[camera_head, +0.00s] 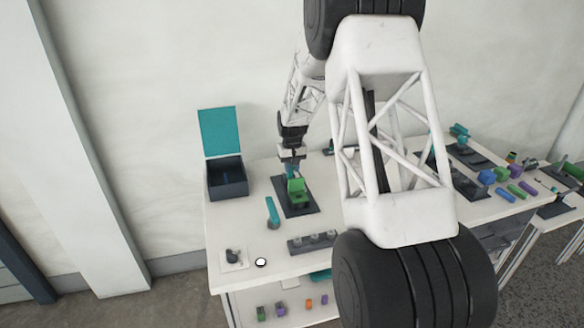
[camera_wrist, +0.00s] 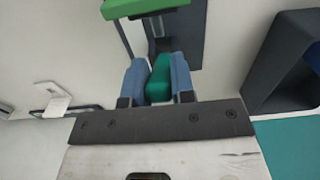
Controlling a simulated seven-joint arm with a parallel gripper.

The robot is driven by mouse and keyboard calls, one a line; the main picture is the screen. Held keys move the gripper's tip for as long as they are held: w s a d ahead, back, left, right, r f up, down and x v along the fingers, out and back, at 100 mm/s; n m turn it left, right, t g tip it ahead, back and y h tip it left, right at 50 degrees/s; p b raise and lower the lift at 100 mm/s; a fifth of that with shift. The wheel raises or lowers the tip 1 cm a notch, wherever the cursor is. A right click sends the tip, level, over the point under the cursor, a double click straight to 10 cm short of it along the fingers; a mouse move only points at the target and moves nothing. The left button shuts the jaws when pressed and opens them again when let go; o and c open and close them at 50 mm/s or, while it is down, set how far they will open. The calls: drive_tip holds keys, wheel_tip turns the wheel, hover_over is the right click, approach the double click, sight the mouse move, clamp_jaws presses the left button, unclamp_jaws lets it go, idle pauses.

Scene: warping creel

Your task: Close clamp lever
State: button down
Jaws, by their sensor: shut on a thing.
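The bright green clamp (camera_head: 298,190) stands on a dark base plate (camera_head: 301,208) on the white table. My gripper (camera_head: 291,168) points down just behind and above it. In the wrist view my gripper (camera_wrist: 158,80) has its two blue fingers closed on a dark green piece, the clamp lever (camera_wrist: 159,78). A brighter green part of the clamp also shows at the top of the wrist view (camera_wrist: 145,8), apart from the fingers. The lever's joint and its exact angle cannot be made out.
A dark box (camera_head: 227,178) with its teal lid (camera_head: 220,132) raised stands left of the clamp. A teal cylinder (camera_head: 272,211) lies between them at the front. A dark rack (camera_head: 312,243) is nearer the front edge. My arm hides the table's middle right.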

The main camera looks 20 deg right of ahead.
drive_tip(key=shift+s+f+t, duration=0.15)
drive_tip(key=shift+s+t, duration=0.05)
drive_tip(key=shift+t, duration=0.1)
idle(0.4)
drive_tip(key=c, duration=1)
unclamp_jaws()
drive_tip(key=shift+o, duration=0.2)
drive_tip(key=shift+s+r, duration=0.2)
drive_tip(key=shift+r, duration=3.7)
drive_tip(key=shift+r, duration=0.1)
